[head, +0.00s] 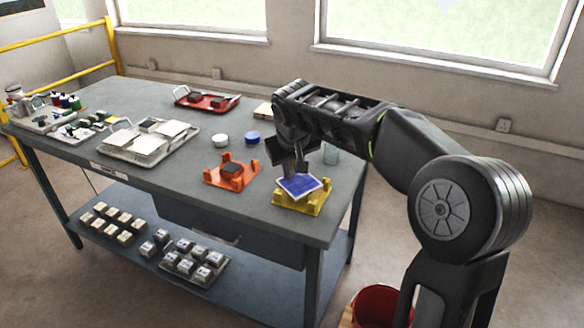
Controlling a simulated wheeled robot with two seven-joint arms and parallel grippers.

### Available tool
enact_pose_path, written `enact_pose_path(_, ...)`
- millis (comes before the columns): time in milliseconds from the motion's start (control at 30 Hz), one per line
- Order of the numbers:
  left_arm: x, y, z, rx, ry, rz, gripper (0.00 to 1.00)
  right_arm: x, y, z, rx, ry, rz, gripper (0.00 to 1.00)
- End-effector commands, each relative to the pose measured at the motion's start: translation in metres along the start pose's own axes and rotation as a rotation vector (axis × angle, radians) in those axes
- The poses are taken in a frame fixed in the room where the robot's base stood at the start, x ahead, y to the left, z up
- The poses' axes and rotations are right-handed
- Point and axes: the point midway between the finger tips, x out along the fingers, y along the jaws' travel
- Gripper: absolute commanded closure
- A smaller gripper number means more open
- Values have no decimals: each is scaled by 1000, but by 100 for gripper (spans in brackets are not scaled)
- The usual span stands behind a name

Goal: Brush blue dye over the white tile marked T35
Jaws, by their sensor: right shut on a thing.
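A tile (299,185) with a blue face and white edges sits at or just over the yellow holder (312,208) near the table's front right. I cannot read a T35 mark on it. My right gripper (297,168) is directly above the tile's back edge, pointing down. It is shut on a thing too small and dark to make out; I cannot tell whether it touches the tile. A blue-topped round dish (253,137) stands behind, beside a white one (222,140). My left gripper is not in view.
An orange holder (212,179) with a dark block stands left of the yellow one. A tray (117,153) of white tiles and a red tray (185,103) are farther left and back. A clear vessel (331,156) stands behind my gripper. A red bucket (380,306) is below.

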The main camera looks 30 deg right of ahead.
Motion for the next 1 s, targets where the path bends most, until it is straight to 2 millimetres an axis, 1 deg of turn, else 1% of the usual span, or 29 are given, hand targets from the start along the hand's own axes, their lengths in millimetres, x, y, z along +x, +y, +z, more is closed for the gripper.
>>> enact_pose_path(33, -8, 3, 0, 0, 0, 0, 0, -9, 2, -5, 0, 1, 0, 100)
enact_pose_path(133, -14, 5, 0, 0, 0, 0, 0, -16, 3, -8, 1, 1, 0, 100)
enact_pose_path(567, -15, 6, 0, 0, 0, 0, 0, -18, 4, -10, 0, 1, 0, 100)
enact_pose_path(667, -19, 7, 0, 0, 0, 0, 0, -23, 5, -12, 1, 1, 0, 100)
enact_pose_path(900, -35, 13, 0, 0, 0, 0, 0, -42, 8, -22, 1, 1, -1, 100)
enact_pose_path(1000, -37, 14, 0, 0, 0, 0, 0, -45, 9, -23, 1, 1, -1, 100)
